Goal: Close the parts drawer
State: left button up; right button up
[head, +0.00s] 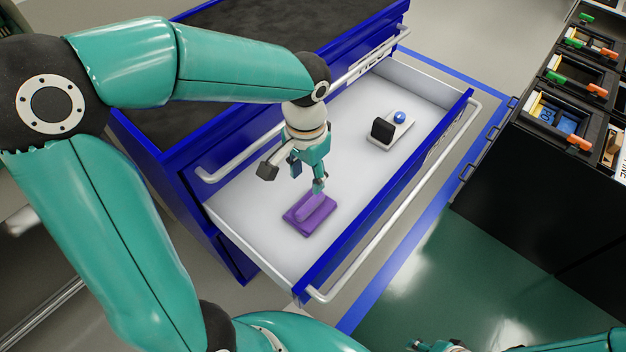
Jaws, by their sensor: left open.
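The parts drawer (350,178) is pulled out of the blue cabinet. It has a white interior, a blue front panel (392,192) and a long silver handle (395,215). My left gripper (293,181) is open and points down over the inside of the drawer, behind the front panel. One of its fingers is close above a purple block-like object (311,213) on the drawer floor; I cannot tell whether they touch. Teal parts at the bottom edge, right of centre, seem to belong to my right arm; its jaws do not show clearly.
A small white and black device with a blue ball (391,129) lies farther back in the drawer. A second silver handle (238,158) is on the cabinet above it. A black rack with bins (555,120) stands at the right. Green floor (430,285) is clear before the drawer.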

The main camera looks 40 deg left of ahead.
aim_at(365, 179)
jog(key=k, duration=1)
